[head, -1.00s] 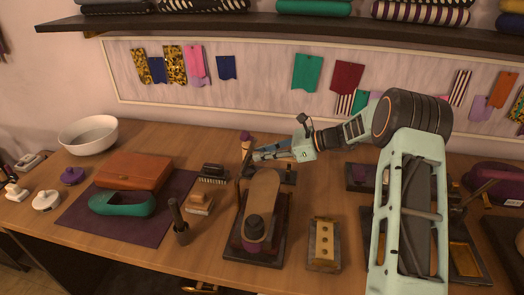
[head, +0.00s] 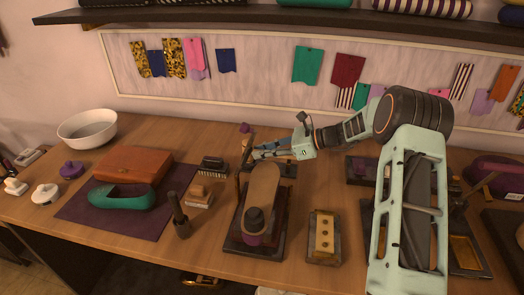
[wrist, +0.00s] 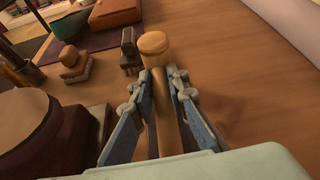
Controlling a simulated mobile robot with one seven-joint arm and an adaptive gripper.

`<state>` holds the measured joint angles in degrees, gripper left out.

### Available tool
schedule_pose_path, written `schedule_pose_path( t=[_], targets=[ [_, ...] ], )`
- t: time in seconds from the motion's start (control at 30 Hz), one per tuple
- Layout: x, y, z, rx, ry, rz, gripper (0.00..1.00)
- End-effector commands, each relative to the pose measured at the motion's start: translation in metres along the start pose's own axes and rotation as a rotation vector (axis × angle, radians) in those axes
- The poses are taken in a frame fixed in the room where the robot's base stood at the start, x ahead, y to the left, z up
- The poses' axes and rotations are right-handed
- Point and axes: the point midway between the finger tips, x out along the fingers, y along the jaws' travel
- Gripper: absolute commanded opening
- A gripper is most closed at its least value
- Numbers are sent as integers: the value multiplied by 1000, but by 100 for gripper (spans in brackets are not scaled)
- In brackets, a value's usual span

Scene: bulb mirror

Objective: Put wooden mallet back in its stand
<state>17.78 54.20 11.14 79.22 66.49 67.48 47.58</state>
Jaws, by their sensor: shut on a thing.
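The wooden mallet shows in the wrist view as a light brown shaft (wrist: 166,115) with a wider rounded end (wrist: 153,45). My gripper (wrist: 160,82) is shut on the shaft, one finger on each side. In the head view my gripper (head: 254,152) is at the back middle of the table, behind the shoe last, with part of the mallet (head: 246,146) at its tips. The mallet's lower part is hidden. A low dark block (head: 287,170) lies beneath my gripper; I cannot tell whether it is the mallet's stand.
The shoe last (head: 262,187) stands close in front of my gripper. Two brushes (head: 212,165) (head: 199,195) and an upright dark tool (head: 179,213) are to the left. A yellowish block (head: 324,235) is at front right. Bare table (wrist: 235,85) shows right of the mallet in the wrist view.

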Motion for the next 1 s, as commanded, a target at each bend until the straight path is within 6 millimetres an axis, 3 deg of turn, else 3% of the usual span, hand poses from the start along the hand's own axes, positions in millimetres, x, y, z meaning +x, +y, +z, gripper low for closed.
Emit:
schedule_pose_path(
  t=[0.5, 1.0],
  targets=[
    [0, 0, 0, -1, -1, 0, 0],
    [7, 1, -16, -1, -2, -1, 0]
  ],
)
